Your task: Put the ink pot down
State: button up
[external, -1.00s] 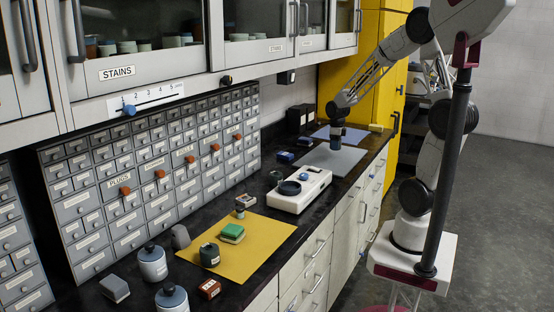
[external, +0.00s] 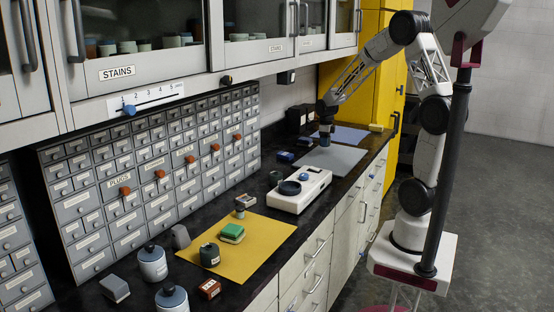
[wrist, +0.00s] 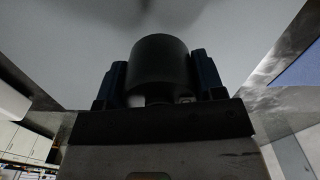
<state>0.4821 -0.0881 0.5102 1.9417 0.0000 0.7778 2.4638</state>
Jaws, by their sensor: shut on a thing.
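My gripper (external: 325,138) is at the far part of the counter, pointing down over the grey mat (external: 347,160). In the wrist view, my gripper (wrist: 160,80) has its two blue fingers shut on the sides of a dark cylinder, the ink pot (wrist: 160,62). The grey mat (wrist: 60,30) fills much of the background there. In the external view the pot is too small to separate clearly from the fingers. I cannot tell whether its base touches the mat.
A blue mat (external: 350,135) lies beyond the grey one. Small dark-blue boxes (external: 285,156) stand left of the grey mat. A white scale-like device (external: 300,198) and a yellow mat (external: 225,262) with several items lie nearer. The grey mat looks otherwise bare.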

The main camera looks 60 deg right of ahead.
jog(key=shift+f, duration=1.75)
jog(key=shift+f, duration=0.15)
jog(key=o, duration=1)
notch_tip(320, 180, up, 12)
jog(key=shift+r, duration=0.2)
